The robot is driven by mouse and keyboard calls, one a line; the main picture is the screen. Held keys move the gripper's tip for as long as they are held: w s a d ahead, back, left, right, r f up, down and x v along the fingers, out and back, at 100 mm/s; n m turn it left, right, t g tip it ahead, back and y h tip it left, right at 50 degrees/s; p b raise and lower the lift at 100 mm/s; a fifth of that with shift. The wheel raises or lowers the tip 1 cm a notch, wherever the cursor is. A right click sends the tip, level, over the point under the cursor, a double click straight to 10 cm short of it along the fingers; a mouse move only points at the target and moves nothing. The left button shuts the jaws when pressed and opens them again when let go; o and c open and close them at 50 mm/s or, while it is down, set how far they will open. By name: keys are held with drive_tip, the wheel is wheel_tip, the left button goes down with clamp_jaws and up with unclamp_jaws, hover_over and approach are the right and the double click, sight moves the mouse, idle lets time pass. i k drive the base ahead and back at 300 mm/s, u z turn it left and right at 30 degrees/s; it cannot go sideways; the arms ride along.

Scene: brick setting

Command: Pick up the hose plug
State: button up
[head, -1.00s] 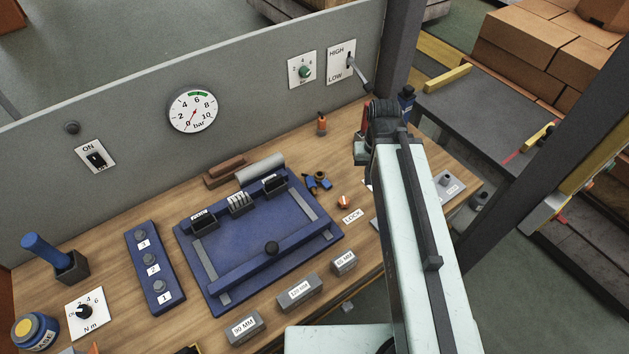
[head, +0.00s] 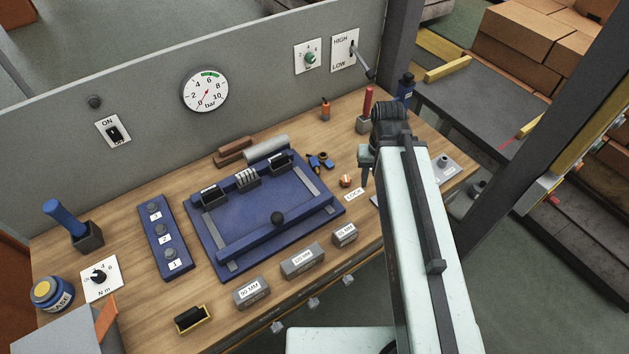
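No part is labelled as the hose plug, and I cannot tell for sure which one it is. A small blue and brass fitting (head: 320,162) lies behind the right end of the blue fixture. A small round orange and white part (head: 346,181) sits near the LOCK label. My gripper (head: 366,178) points down at the end of my arm, just right of the round part and above the bench. Its lower part is partly hidden by my arm, so its opening is unclear. I see nothing held in it.
The blue fixture (head: 234,248) fills the middle of the wooden bench. Labelled grey blocks (head: 302,261) line the front edge. A grey plate (head: 443,173) lies right of my arm.

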sight(314, 164)
drive_tip(key=k, duration=0.7)
drive_tip(key=u, duration=4.1)
drive_tip(key=k, duration=1.8)
drive_tip(key=z, duration=1.35)
drive_tip(key=i, duration=1)
drive_tip(key=u, duration=0.05)
